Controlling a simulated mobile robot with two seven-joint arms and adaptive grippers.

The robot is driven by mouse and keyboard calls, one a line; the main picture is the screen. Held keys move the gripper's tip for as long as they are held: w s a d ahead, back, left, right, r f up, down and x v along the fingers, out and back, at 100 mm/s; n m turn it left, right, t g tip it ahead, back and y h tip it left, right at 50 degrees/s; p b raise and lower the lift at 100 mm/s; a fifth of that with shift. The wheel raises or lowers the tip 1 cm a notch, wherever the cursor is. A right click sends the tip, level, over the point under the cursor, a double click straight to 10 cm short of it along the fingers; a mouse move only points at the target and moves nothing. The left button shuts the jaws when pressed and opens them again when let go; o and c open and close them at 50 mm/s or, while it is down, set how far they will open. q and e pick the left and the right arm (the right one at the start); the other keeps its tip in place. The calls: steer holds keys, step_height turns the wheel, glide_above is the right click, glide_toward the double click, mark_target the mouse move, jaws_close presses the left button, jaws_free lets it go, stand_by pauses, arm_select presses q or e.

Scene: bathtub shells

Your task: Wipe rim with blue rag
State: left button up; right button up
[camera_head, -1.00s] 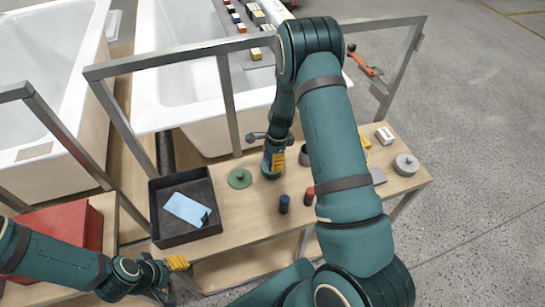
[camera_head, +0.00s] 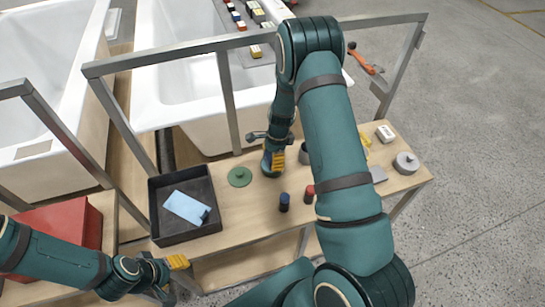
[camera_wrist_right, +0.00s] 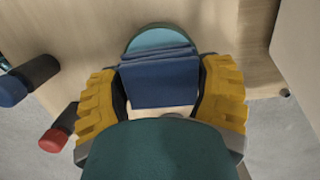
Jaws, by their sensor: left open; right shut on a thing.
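A dark blue folded rag (camera_wrist_right: 160,80) sits between the yellow fingers of my right gripper (camera_wrist_right: 162,95), which is shut on it. In the head view my right gripper (camera_head: 274,168) is low over the wooden bench, beside the green disc (camera_head: 240,177); the rag is hard to make out there. A light blue cloth (camera_head: 187,208) lies in the black tray (camera_head: 158,239). The white bathtub (camera_head: 190,118) stands behind the bench, its rim partly crossed by the grey metal frame. My left gripper (camera_head: 174,274) is open and empty near the tray's front edge.
The metal frame (camera_head: 228,100) rises between bench and tub.

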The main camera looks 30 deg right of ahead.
mark_target(271, 156)
steer(key=shift+f, duration=0.5)
stand_by(1.2)
steer(key=shift+r+p, duration=2.65)
steer(key=shift+r, duration=0.9)
steer(key=shift+f, duration=0.1)
